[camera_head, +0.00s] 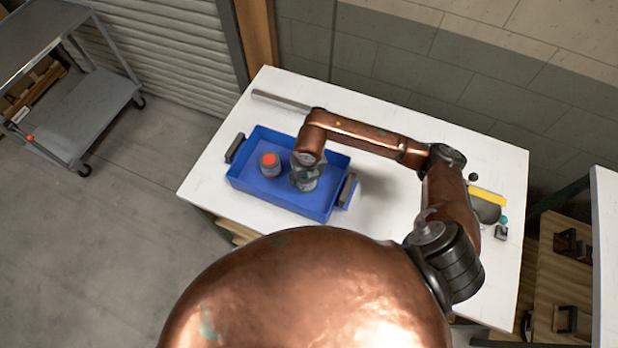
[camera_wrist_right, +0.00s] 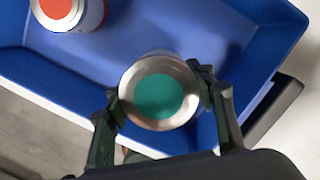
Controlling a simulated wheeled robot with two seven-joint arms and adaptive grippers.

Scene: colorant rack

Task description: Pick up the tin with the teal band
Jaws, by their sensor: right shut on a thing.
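The tin with the teal top (camera_wrist_right: 159,97) is between the fingers of my right gripper (camera_wrist_right: 160,102), over the right part of the blue tray (camera_head: 258,199). The gripper is shut on it. From this angle I cannot tell whether the tin still touches the tray floor. In the head view my right gripper (camera_head: 305,181) and wrist hide most of the tin. A second tin with a red-orange top (camera_head: 270,164) stands in the left part of the tray and also shows in the wrist view (camera_wrist_right: 68,12). My left gripper is not in view.
The tray has dark handles at both ends and sits on a white table (camera_head: 385,255). A grey bar (camera_head: 281,101) lies behind it. A yellow item (camera_head: 487,196) and small dark objects lie at the table's right. A grey cart (camera_head: 75,115) stands at far left.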

